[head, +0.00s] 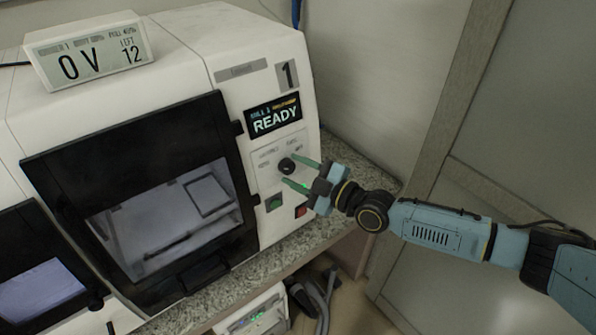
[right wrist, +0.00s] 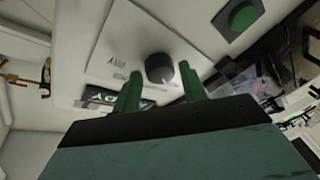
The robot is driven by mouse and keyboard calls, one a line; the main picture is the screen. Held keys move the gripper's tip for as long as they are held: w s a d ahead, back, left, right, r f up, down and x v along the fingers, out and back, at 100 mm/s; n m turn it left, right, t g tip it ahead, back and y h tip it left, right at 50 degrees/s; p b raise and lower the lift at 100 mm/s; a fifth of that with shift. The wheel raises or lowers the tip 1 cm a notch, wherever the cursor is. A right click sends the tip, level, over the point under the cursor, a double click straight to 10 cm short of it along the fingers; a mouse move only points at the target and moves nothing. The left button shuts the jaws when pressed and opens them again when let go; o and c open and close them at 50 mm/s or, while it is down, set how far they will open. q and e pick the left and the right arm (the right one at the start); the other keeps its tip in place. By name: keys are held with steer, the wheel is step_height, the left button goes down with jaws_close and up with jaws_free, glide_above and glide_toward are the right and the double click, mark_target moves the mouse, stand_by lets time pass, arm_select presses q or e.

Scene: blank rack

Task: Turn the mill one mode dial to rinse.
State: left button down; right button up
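The mill one (head: 225,45) is a white machine marked "1" with a dark window door (head: 150,190) and a screen (head: 273,117) reading "READY". Its mode dial (head: 286,165) is a round black knob on a pale panel below the screen. My left gripper is not in view.
A green button (head: 274,203) and a red button (head: 301,211) sit below the dial. A display box (head: 88,52) reading "0 V" and "12" stands on top. A speckled counter (head: 345,165) runs under the machine, with a wall and cabinet door (head: 500,150) at right.

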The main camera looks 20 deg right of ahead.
steer(key=c, duration=0.7)
steer(key=shift+o, duration=0.2)
steer(key=shift+m, duration=0.3)
steer(key=m, duration=0.1)
steer(key=m+t, duration=0.1)
steer(key=m, duration=0.1)
steer(key=shift+a+f+t, duration=0.1)
steer(key=shift+f+t, duration=0.1)
steer(key=shift+t, duration=0.1)
steer(key=m+t+h, duration=0.1)
steer(key=m, duration=0.2)
steer(key=shift+s+m, duration=0.1)
steer(key=shift+m, duration=0.2)
steer(key=m, duration=0.2)
steer(key=m+t+h, duration=0.1)
steer(key=m, duration=0.3)
steer(key=shift+a+h+p, duration=0.25)
steer(key=shift+h+p, duration=0.1)
steer(key=shift+h, duration=0.05)
steer(key=m+h, duration=0.1)
steer(key=m, duration=0.2)
steer(key=m+t+h+p, duration=0.1)
steer(key=m, duration=0.2)
steer(key=shift+s+a+m+h, duration=0.15)
steer(key=shift+a+m+h, duration=0.05)
steer(key=shift+m+h, duration=0.1)
steer(key=shift+f+t+p, duration=0.1)
steer(key=shift+t+p, duration=0.2)
